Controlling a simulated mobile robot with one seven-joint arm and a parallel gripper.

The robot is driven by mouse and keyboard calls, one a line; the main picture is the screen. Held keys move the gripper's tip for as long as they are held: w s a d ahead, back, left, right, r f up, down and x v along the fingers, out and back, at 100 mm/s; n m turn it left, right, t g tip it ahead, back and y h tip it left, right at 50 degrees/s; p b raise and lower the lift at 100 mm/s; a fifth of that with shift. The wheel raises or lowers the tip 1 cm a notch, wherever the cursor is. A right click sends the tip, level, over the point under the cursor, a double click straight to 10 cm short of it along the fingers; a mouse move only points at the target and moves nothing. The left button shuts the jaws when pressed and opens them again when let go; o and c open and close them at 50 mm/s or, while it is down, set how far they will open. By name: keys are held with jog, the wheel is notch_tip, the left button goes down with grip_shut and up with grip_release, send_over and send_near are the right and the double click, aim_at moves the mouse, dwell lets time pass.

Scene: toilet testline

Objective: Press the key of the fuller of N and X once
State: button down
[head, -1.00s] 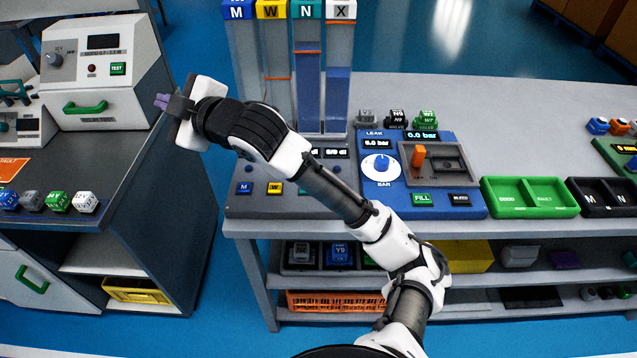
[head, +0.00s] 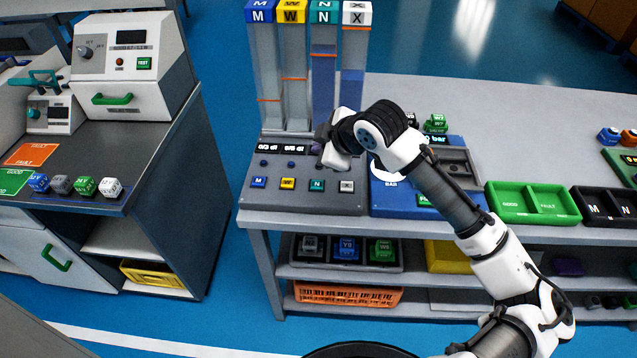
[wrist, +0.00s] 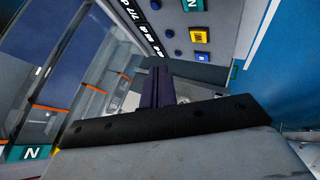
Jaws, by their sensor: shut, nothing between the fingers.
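The N tube (head: 323,90) and the X tube (head: 353,85) stand side by side at the back of a grey panel. Blue fluid in N reaches up to about its orange mark. Fluid in X stands lower, well below its mark, so N looks fuller. The N key (head: 317,185), teal, and the X key (head: 347,186), pale, lie in the panel's front row. My gripper (head: 322,138) is shut and empty, above the panel between the tubes and the keys, not touching a key. In the wrist view its purple fingers (wrist: 160,86) are together; the N key (wrist: 192,5) shows at the top edge.
The M key (head: 258,182) and yellow W key (head: 287,184) sit left of the N key. The M tube (head: 267,85) and W tube (head: 294,90) stand left of N. A blue gauge panel (head: 390,200) adjoins on the right, partly behind my arm.

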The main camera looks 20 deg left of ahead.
aim_at(320, 187)
notch_tip(320, 187, down, 9)
jog(key=b, duration=0.6)
jog(key=shift+r, duration=0.1)
jog(key=shift+b, duration=0.35)
dwell(1.6)
jog(key=shift+f, duration=0.4)
jog(key=shift+f+b, duration=0.4)
jog(key=shift+b, duration=0.25)
jog(key=shift+r, duration=0.1)
dwell(0.5)
jog(key=shift+r+p, duration=0.55)
jog(key=shift+r, duration=0.15)
jog(key=shift+r, duration=0.1)
